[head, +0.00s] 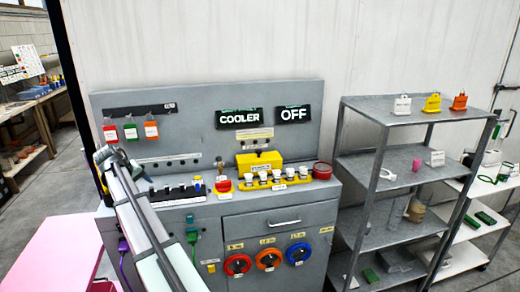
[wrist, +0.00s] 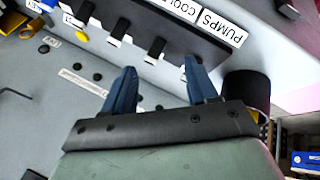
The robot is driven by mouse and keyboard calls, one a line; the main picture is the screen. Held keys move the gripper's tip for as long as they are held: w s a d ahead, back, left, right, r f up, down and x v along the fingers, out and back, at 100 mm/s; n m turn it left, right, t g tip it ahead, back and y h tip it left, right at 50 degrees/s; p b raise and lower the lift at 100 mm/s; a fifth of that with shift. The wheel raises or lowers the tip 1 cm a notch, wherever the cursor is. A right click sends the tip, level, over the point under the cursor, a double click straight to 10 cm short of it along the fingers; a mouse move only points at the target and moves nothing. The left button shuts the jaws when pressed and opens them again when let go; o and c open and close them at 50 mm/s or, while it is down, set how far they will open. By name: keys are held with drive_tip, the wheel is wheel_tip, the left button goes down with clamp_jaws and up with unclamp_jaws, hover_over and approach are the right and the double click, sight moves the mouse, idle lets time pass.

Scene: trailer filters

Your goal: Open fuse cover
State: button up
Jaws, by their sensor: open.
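The yellow box (head: 259,161) with a small label on its front stands on the back of the grey bench in the head view. It seems to be the fuse cover and looks shut; its label is too small to read surely. My gripper (wrist: 160,66) is open in the wrist view, with two blue fingers apart and nothing between them. It is over the left part of the bench, near a black strip (wrist: 155,22) with dark pegs and a "PUMPS" label. This is left of the yellow box and apart from it. The box is not visible in the wrist view.
A yellow panel with several white-capped parts (head: 277,175) lies in front of the box. A red switch (head: 223,184) stands left of it and a red round part (head: 322,170) right. The upright back panel (head: 205,120) bounds the bench. A metal shelf (head: 388,158) stands at right.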

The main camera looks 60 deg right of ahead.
drive_tip(key=s+d+r+y, duration=0.1)
drive_tip(key=s+d+r, duration=0.15)
drive_tip(key=d, duration=0.55)
drive_tip(key=s+d+r+y, duration=0.1)
drive_tip(key=s+d, duration=0.2)
drive_tip(key=d, duration=0.5)
drive_tip(key=n+t+y, duration=0.3)
drive_tip(key=y, duration=0.1)
approach(260, 151)
drive_tip(key=shift+g, duration=0.3)
drive_tip(key=x, duration=0.4)
drive_tip(key=w+x, duration=0.1)
drive_tip(key=x, duration=0.3)
drive_tip(key=shift+w+d+f, duration=0.1)
drive_tip(key=shift+d, duration=0.05)
drive_tip(key=shift+c, duration=0.3)
clamp_jaws()
